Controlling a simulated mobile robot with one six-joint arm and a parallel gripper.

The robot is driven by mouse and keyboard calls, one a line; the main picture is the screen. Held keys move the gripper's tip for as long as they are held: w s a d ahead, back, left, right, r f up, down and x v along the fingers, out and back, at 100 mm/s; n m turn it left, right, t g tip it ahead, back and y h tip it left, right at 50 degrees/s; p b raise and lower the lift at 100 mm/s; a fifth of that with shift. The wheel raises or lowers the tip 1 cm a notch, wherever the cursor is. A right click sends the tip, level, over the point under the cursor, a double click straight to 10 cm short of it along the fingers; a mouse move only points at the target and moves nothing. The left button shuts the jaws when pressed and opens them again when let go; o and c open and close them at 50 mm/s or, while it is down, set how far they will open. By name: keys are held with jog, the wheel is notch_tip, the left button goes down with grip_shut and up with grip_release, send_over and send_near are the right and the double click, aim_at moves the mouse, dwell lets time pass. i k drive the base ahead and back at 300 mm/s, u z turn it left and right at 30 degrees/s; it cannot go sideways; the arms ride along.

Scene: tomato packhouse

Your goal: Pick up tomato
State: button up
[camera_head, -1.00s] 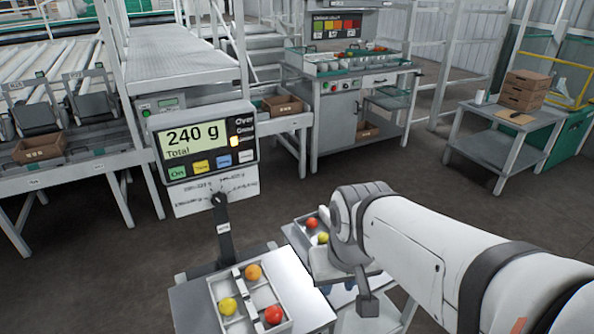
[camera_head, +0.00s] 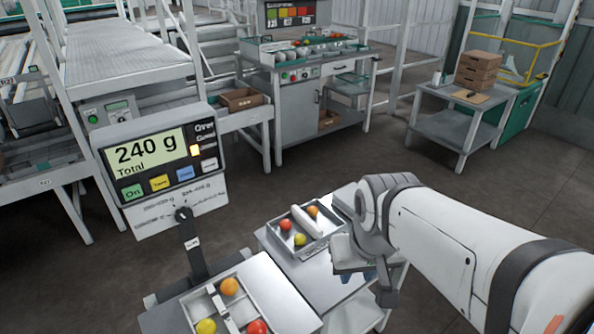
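A tray (camera_head: 318,248) on the metal stand right of the scale holds a red tomato (camera_head: 285,225), a yellow tomato (camera_head: 299,239) and an orange tomato (camera_head: 313,212). A pale rounded bar lies across this tray. A divided tray (camera_head: 196,311) on the scale holds another orange tomato (camera_head: 229,287), yellow tomato (camera_head: 206,326) and red tomato (camera_head: 257,327). My arm reaches in from the right, its bent joint just right of the first tray. I cannot make out my gripper's fingers or whether they hold anything.
The scale display (camera_head: 157,163) reads 240 g and stands above the scale tray at left. A sorting bench (camera_head: 300,100) is behind. A side table (camera_head: 462,98) with stacked brown boxes (camera_head: 477,72) stands at back right. Floor between is clear.

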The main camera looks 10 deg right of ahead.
aim_at(313, 210)
jog(key=u, duration=2.5)
jog(key=k, duration=1.3)
jog(key=z, duration=1.45)
jog(key=i, duration=1.05)
jog(key=z, duration=0.05)
